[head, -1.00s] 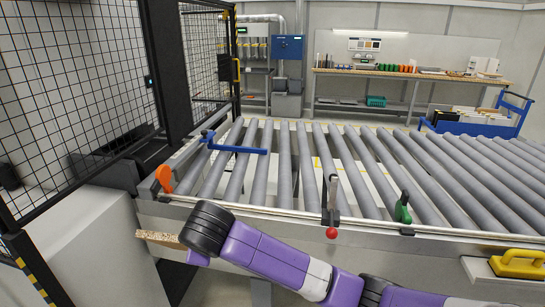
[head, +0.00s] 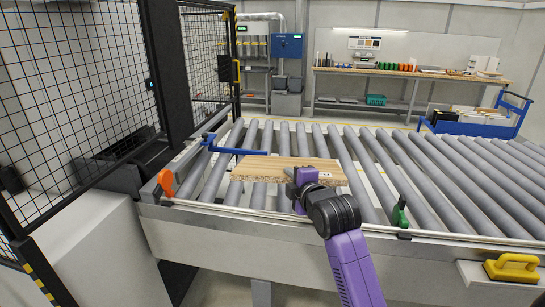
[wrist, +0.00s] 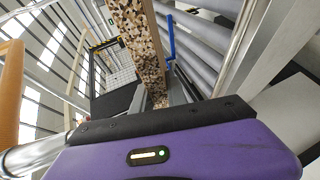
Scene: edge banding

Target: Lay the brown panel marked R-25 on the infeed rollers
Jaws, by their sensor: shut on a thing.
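The brown panel (head: 290,165) has a wood-grain top and a raw chipboard front edge. In the head view it is over the infeed rollers (head: 370,165), roughly level, and a small white label shows near its right end; the label is too small to read. Whether the panel touches the rollers or is just above them, I cannot tell. My gripper (head: 300,182) is shut on the panel's near edge. The wrist view shows the panel's speckled chipboard edge (wrist: 138,40) rising from the jaws. My gripper hides part of the panel's near edge.
A blue bar (head: 238,151) crosses the rollers at the left, behind the panel. An orange handle (head: 166,182) and a green clamp (head: 400,213) stand on the near rail. A mesh fence (head: 60,90) is at left. Rollers at right are free.

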